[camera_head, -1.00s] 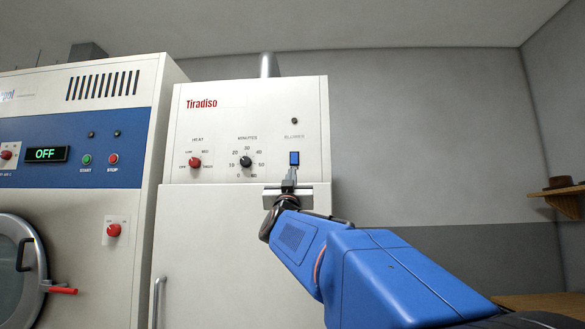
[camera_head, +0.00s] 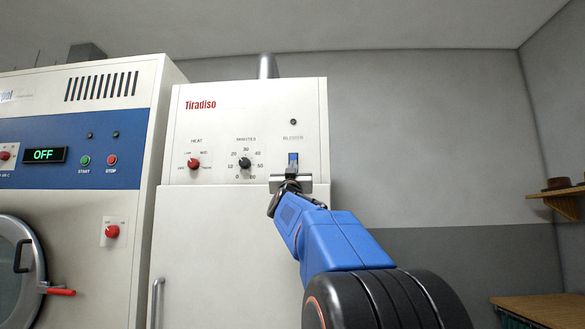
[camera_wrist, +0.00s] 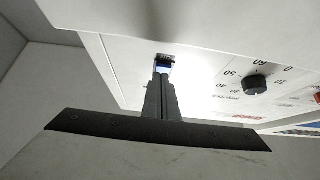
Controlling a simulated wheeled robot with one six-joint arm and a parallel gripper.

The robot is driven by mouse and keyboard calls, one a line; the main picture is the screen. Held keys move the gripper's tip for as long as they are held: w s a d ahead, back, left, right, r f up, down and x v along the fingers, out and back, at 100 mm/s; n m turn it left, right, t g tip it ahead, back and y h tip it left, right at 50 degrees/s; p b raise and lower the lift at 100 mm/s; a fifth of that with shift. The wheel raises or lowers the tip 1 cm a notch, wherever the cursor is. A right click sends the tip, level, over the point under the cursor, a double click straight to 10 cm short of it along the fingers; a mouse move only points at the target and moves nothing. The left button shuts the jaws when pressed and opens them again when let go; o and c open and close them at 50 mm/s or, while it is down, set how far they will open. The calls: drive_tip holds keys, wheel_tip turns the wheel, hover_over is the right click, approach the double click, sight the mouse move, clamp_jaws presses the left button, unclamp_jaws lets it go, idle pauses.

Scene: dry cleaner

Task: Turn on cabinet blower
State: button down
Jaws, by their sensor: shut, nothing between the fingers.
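The white Tiradiso cabinet (camera_head: 240,110) stands in the middle of the head view. Its blue blower switch (camera_head: 293,157) is at the right of the panel, under the BLOWER label. A small dark lamp (camera_head: 293,122) sits above that label. My gripper (camera_head: 292,170) is shut and empty, with its fingertips at the switch and covering its lower part. In the wrist view, the shut fingertips (camera_wrist: 162,77) meet the edge of the blue switch (camera_wrist: 163,67) in its dark frame. I cannot tell whether they press on it.
The panel also has a red heat knob (camera_head: 194,163) and a black minutes knob (camera_head: 245,163), left of my gripper. A blue-and-white machine (camera_head: 70,110) reading OFF stands at the left. A wooden shelf (camera_head: 565,192) is on the right wall. Space right of the cabinet looks open.

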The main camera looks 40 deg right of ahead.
drive_tip(key=shift+w+d, duration=0.35)
drive_tip(key=shift+d, duration=0.05)
drive_tip(key=shift+d+f, duration=0.1)
